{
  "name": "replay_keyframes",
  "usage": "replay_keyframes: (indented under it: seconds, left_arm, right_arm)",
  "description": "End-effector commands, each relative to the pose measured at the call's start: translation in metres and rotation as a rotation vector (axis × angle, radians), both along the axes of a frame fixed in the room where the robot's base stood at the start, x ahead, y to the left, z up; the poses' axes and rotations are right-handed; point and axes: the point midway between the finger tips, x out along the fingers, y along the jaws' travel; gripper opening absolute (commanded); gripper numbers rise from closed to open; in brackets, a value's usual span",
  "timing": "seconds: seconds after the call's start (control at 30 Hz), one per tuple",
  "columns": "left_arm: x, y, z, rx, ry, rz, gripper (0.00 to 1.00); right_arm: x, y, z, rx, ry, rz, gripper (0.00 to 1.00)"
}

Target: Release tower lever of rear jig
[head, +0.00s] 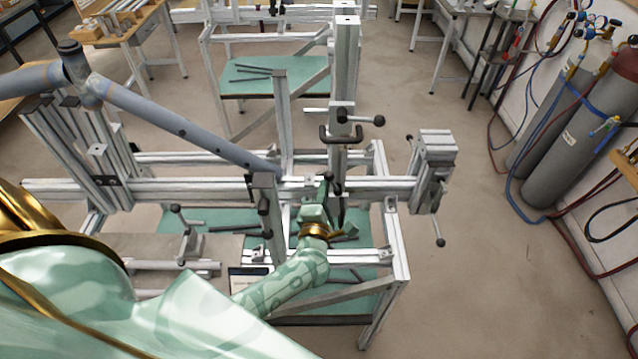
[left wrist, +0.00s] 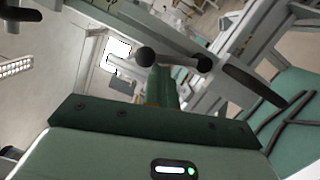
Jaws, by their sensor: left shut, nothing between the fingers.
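The rear jig (head: 150,187) is a frame of silver aluminium profiles with an upright tower (head: 346,75) near its middle. My left gripper (head: 325,190) is shut and empty at the foot of the tower, close to a dark lever (head: 341,212) there. In the left wrist view the fingers (left wrist: 160,85) point at a bar with two black balls (left wrist: 146,57), with a long black handle (left wrist: 255,85) to the right. The fingers overlap the bar in that view; I cannot tell whether they touch. Higher on the tower are a black U-shaped handle (head: 340,136) and a ball-ended lever (head: 360,118). My right gripper is out of view.
A blue-grey bicycle-like tube frame (head: 180,125) lies across the jig from upper left to the tower. A clamp with a crank (head: 437,165) sits at the right end. Gas cylinders (head: 565,140) stand at the right wall. Floor right of the jig is clear.

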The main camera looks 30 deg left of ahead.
Motion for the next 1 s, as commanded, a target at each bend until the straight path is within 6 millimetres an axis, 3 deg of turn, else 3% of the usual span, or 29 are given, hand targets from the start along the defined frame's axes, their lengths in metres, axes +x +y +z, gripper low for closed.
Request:
replay_keyframes:
  seconds: [0.03,0.3,1.0]
  left_arm:
    - [0.001,-0.002,0.006,0.03,0.018,0.0,0.0]
    - [0.006,-0.009,0.009,0.146,0.087,-0.001,0.0]
    - [0.008,-0.013,0.009,0.143,0.085,-0.001,0.0]
  right_arm:
    - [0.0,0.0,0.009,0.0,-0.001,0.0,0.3]
    - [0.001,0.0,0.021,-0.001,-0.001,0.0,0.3]
    - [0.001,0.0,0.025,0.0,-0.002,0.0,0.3]
